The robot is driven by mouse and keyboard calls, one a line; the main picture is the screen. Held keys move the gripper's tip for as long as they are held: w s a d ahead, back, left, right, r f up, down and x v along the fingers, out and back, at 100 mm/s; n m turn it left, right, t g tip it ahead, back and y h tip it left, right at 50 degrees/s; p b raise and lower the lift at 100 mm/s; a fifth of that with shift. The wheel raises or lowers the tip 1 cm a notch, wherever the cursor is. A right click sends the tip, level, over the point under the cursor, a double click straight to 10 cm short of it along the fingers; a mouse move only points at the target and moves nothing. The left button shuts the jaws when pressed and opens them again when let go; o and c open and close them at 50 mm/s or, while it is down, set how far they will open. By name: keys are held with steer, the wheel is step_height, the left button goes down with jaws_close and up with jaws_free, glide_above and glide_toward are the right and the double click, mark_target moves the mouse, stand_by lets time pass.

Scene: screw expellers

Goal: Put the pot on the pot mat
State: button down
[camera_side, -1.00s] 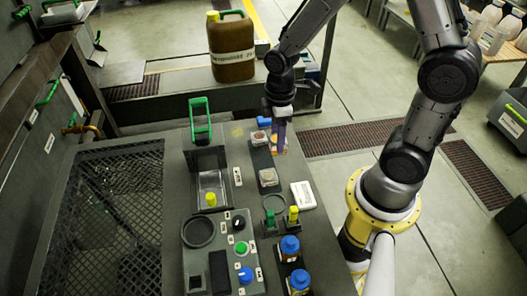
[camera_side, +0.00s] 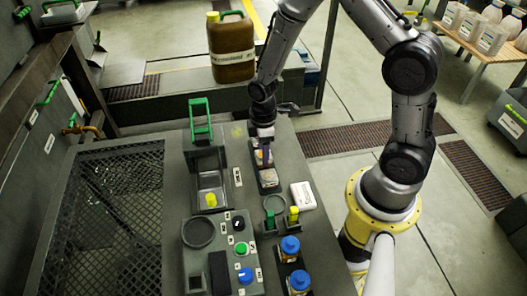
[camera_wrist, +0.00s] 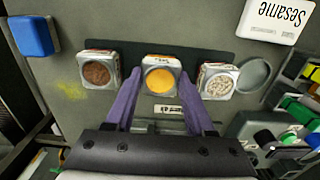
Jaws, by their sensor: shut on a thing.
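The pot (camera_wrist: 160,76), a small square metal tin with orange-yellow contents, is between the purple fingers of my gripper (camera_wrist: 160,84) in the wrist view. My gripper is shut on it. The pot is over the dark pot mat (camera_wrist: 130,58), between a pot of brown contents (camera_wrist: 98,70) and a pot of pale seeds (camera_wrist: 217,80). I cannot tell whether its base touches the mat. In the side view my gripper (camera_side: 264,150) points down at the mat, and my wrist and fingers partly hide the pots.
A white box labelled Sesame (camera_wrist: 270,18) lies beyond the mat, and a blue object (camera_wrist: 33,36) is at the left. An empty round ring (camera_wrist: 253,75) is beside the seed pot. Blue-capped bottles (camera_side: 290,247) and a control panel (camera_side: 218,262) are nearer the side camera.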

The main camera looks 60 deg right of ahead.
steer(key=shift+f, duration=0.1)
steer(key=shift+c, duration=1.3)
jaws_free()
steer(key=s+r+m+t, duration=0.1)
steer(key=s+r+m, duration=0.15)
steer(key=r, duration=0.85)
steer(key=s+r+m+t, duration=0.15)
steer(key=s+r, duration=0.25)
steer(key=r, duration=0.8)
steer(key=s+r+m+t, duration=0.3)
steer(key=s+r+m, duration=0.1)
steer(key=s, duration=0.6)
steer(key=shift+s+a+r+m, duration=0.25)
steer(key=shift+a+r+m, duration=0.15)
steer(key=shift+m, duration=0.1)
